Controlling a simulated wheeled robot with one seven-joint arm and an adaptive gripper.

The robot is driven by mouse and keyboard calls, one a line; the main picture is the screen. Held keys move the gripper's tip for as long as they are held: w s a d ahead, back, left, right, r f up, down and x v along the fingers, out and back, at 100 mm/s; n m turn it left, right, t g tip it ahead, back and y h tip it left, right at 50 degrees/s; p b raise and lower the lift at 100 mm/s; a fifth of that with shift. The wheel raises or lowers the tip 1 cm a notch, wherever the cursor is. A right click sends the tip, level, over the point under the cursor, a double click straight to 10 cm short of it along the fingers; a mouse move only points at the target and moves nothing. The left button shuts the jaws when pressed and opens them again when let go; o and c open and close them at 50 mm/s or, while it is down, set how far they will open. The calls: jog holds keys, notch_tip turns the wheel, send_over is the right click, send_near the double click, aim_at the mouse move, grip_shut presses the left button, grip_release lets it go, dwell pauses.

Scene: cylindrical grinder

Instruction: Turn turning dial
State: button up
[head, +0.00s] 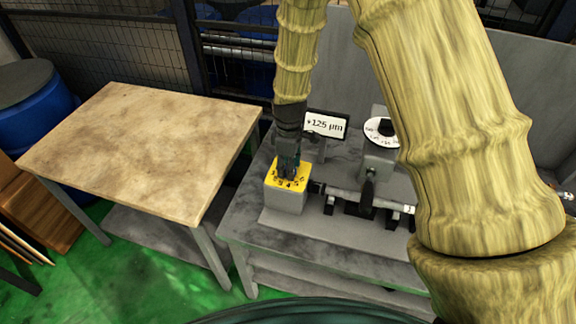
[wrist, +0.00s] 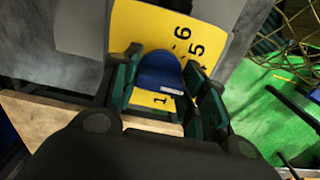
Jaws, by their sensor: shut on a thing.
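The turning dial (wrist: 158,72) is a blue knob with a white mark on a yellow numbered plate (wrist: 138,30). In the wrist view it sits between the green fingers of my gripper (wrist: 165,85), and the jaws are shut on it. The numbers 1, 5 and 6 show on the plate. In the head view the yellow plate (head: 299,181) tops a grey box (head: 284,200) at the left end of the grinder. My gripper (head: 288,170) reaches down onto it from above and hides the dial there.
A display reading "+125 µm" (head: 326,124) stands behind the box. A white round scale with a black knob (head: 380,129) is to the right, behind a horizontal shaft (head: 350,195). A bare wooden-topped table (head: 140,150) stands at left, with a blue barrel (head: 40,105) beyond it.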

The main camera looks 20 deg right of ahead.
jog(key=shift+w+d+r+m, duration=0.1)
jog(key=shift+w+r+m, duration=0.05)
jog(key=shift+m, duration=1.05)
jog(key=o, duration=1)
notch_tip(320, 180, up, 12)
jog(key=shift+f, duration=0.1)
